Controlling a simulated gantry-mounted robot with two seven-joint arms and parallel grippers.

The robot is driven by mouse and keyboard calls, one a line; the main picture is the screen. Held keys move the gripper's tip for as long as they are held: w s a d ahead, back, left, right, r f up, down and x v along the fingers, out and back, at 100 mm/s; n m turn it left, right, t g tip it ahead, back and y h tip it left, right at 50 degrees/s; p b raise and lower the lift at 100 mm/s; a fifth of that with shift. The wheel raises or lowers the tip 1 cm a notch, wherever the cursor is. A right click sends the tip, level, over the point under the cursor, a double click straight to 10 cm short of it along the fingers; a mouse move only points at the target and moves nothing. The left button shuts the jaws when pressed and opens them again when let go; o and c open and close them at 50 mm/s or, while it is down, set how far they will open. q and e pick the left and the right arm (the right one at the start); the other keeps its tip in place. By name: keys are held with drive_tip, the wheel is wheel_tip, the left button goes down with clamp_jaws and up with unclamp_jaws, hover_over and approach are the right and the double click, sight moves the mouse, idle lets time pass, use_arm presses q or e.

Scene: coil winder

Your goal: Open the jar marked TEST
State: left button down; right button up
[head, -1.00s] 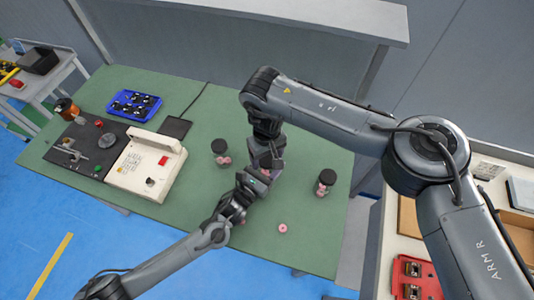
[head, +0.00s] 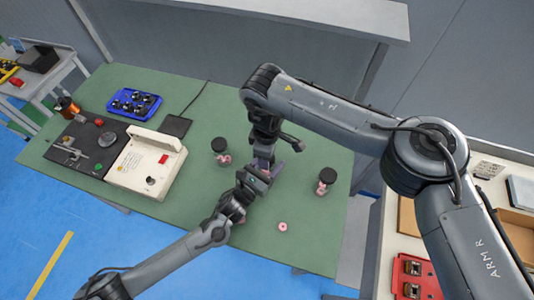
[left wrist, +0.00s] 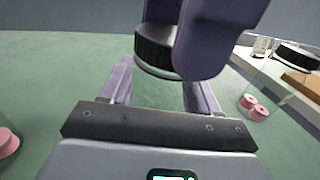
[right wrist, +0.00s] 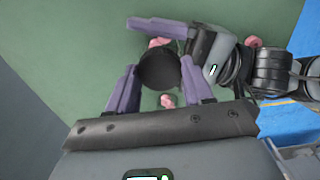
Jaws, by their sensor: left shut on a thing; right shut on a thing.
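My left gripper (head: 264,174) is shut on a clear jar (left wrist: 160,92), which shows faintly between its purple fingers in the left wrist view. My right gripper (right wrist: 158,72) is shut on the jar's black lid (right wrist: 158,66), which lies between its fingers in the right wrist view. The lid also shows in the left wrist view (left wrist: 153,52), close above the jar, with a right finger beside it. In the head view the grippers and arms mostly hide the jar. No TEST marking is readable. I cannot tell whether the lid is still seated.
Two other black-lidded jars with pink pieces stand on the green bench, one left (head: 220,152) and one right (head: 326,182). A pink ring (head: 283,226) lies in front. A cream machine (head: 146,165) and blue tray (head: 134,102) are at left. The bench's front right is mostly clear.

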drive_tip(key=n, duration=0.8)
drive_tip(key=shift+n, duration=0.4)
drive_tip(key=n, duration=1.3)
drive_tip(key=shift+r, duration=0.1)
drive_tip(key=n, duration=0.4)
drive_tip(key=shift+n, duration=0.3)
drive_tip(key=n, duration=0.7)
drive_tip(key=shift+n, duration=0.3)
